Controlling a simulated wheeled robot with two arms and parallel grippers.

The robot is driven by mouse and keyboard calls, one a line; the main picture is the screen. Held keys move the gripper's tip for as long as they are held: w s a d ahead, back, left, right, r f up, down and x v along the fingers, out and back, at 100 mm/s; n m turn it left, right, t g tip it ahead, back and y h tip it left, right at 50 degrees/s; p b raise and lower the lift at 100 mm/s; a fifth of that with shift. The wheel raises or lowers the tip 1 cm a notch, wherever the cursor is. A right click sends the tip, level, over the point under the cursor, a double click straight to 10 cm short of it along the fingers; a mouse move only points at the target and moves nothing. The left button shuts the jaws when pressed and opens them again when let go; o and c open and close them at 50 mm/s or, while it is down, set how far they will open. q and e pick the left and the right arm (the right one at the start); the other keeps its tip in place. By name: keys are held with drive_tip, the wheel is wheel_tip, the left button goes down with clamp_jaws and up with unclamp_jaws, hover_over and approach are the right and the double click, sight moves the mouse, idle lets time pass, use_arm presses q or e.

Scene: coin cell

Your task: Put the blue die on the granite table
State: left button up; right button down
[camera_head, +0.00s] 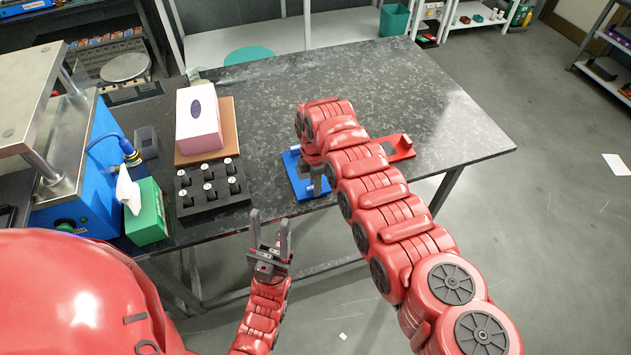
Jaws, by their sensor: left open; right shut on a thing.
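The granite table (435,92) is dark and speckled. The blue die (298,187) is a flat blue piece at the table's front edge, partly hidden by my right gripper. My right gripper (318,184) points down at the blue die and is shut on it. I cannot tell whether the die touches the table top or hangs just above it. My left gripper (270,222) is open and empty, its fingers pointing up, in front of the table's front edge and left of the blue die.
A red piece (400,147) lies right of my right arm. A black holder with several vials (210,187), a tissue box (198,118) on a brown board, a green box (147,212) and a blue press (85,165) fill the left. The table's back right is clear.

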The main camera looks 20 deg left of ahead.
drive_tip(key=shift+f, duration=0.1)
drive_tip(key=shift+f, duration=0.15)
drive_tip(key=c, duration=0.8)
unclamp_jaws()
drive_tip(key=shift+s, duration=0.1)
drive_tip(key=shift+o, duration=0.2)
